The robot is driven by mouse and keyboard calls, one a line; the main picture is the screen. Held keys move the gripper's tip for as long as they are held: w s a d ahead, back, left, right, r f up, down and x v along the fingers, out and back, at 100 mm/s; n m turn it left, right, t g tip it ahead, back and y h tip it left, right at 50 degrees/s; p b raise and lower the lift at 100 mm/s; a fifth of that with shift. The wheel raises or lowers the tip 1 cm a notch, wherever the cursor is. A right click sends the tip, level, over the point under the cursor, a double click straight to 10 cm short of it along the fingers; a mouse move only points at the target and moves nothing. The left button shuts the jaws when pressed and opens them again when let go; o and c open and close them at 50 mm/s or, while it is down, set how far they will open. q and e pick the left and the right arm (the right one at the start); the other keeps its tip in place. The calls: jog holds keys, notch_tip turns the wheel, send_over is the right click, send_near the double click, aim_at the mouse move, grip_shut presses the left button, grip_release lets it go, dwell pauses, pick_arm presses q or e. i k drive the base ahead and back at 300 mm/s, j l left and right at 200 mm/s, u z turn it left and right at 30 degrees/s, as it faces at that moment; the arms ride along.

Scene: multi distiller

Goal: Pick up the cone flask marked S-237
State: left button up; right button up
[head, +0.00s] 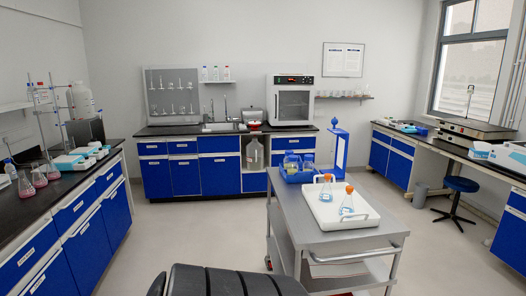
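Two cone flasks with orange stoppers and bluish contents stand in a white tray (318,215) on the grey cart: one farther back (326,191) and one nearer, to its right (347,204). On the left bench stand several cone flasks with pink liquid, such as one at the far left (26,186) and one beside it (39,177). Any marking is too small to read, so I cannot tell which flask is S-237. Neither of my grippers is in view.
The grey cart (287,222) also holds a blue container (294,172) behind the tray. Left (80,205) and back (180,130) benches line the walls. A blue stool (461,185) stands at right. Floor is open left of the cart.

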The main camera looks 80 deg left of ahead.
aim_at(53, 172)
jog(key=u, duration=0.9)
jog(key=j+u, duration=0.1)
jog(key=u, duration=1.7)
jog(key=i+u, duration=0.1)
jog(key=u, duration=0.35)
jog(key=i+u, duration=0.15)
jog(key=i, duration=5.6)
jog(key=i+j+z, duration=0.1)
jog(key=i+z, duration=0.25)
jog(key=z, duration=0.15)
jog(key=i+j+z, duration=0.25)
jog(key=z, duration=1.95)
jog(key=i+j, duration=0.05)
jog(key=j, duration=0.05)
